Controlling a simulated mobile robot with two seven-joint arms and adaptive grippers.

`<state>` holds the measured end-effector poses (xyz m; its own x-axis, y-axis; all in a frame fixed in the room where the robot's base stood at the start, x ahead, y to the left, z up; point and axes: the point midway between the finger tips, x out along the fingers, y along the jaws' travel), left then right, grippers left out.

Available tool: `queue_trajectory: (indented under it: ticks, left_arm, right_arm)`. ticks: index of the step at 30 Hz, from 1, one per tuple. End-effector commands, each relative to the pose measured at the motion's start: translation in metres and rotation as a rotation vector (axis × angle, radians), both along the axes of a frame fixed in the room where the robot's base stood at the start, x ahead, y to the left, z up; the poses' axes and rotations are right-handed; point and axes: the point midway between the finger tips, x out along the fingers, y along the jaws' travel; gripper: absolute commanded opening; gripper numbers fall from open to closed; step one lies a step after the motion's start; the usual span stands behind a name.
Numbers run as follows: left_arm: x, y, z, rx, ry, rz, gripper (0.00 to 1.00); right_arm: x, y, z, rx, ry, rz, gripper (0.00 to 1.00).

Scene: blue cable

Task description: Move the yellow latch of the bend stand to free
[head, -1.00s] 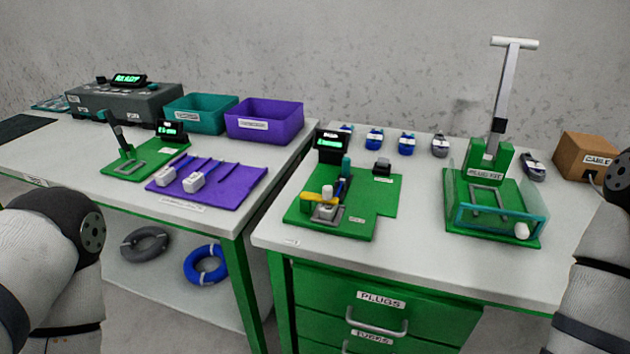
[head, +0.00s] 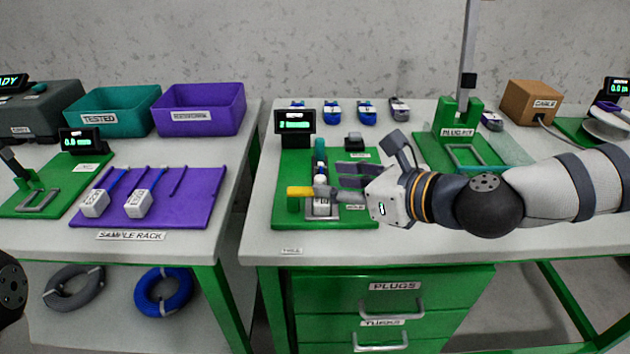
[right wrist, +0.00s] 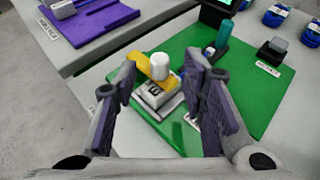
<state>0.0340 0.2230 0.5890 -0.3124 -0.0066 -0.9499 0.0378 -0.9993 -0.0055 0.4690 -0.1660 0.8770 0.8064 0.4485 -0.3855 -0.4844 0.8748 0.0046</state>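The bend stand (head: 285,215) is a green board on the right table with a small display at its back. Its yellow latch (head: 300,191) points left in the head view, at the stand's front left. In the right wrist view the yellow latch (right wrist: 139,63) lies beside a white knob (right wrist: 161,64), above a white block (right wrist: 153,96). My right gripper (head: 342,181) reaches in from the right, close to the latch. Its fingers are apart, with the knob and part of the latch showing between them (right wrist: 162,72). Contact cannot be told. My left gripper is out of view.
The plug fit stand (head: 457,120) is behind my right arm. A purple sample rack (head: 195,205) lies on the left table, across a gap. A dark block (head: 353,141) sits at the bend stand's back right.

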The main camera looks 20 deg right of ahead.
Motion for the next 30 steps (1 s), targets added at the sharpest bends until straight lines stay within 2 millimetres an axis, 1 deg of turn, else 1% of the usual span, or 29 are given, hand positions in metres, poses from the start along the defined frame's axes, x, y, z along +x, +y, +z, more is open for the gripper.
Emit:
queue_trajectory:
  ticks: [1, 3, 6, 9, 16, 17, 18, 20, 21, 22, 30]
  left_arm:
    - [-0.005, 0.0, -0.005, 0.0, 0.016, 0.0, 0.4]
    - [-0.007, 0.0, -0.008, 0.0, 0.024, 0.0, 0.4]
    - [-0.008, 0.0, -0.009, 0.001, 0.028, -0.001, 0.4]
    - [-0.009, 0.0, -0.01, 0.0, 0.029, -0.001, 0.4]
    - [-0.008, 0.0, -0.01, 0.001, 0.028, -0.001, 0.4]
    - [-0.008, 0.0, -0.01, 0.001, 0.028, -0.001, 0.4]
    - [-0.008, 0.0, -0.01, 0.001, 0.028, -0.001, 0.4]
    - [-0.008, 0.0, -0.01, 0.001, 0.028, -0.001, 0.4]
    - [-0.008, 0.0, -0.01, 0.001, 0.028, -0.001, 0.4]
    - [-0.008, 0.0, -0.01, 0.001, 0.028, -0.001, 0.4]
    - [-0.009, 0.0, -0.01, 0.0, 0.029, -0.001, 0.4]
  right_arm:
    - [0.009, 0.006, -0.01, -0.004, 0.007, 0.004, 0.38]
    - [0.02, 0.012, -0.013, -0.002, 0.002, 0.003, 0.38]
    - [0.031, 0.017, -0.015, -0.003, 0.0, 0.001, 0.38]
    - [0.036, 0.02, -0.015, -0.003, -0.004, 0.001, 0.38]
    - [0.037, 0.02, -0.014, -0.002, -0.005, 0.001, 0.38]
    - [0.037, 0.02, -0.014, -0.002, -0.005, 0.001, 0.34]
    - [0.037, 0.02, -0.014, -0.002, -0.005, 0.001, 0.24]
    - [0.037, 0.02, -0.014, -0.002, -0.005, 0.001, 0.11]
    - [0.037, 0.02, -0.014, -0.002, -0.005, 0.001, 0.02]
    - [0.037, 0.02, -0.014, -0.002, -0.005, 0.001, 0.0]
    - [0.037, 0.021, -0.015, -0.002, -0.002, 0.0, 0.0]
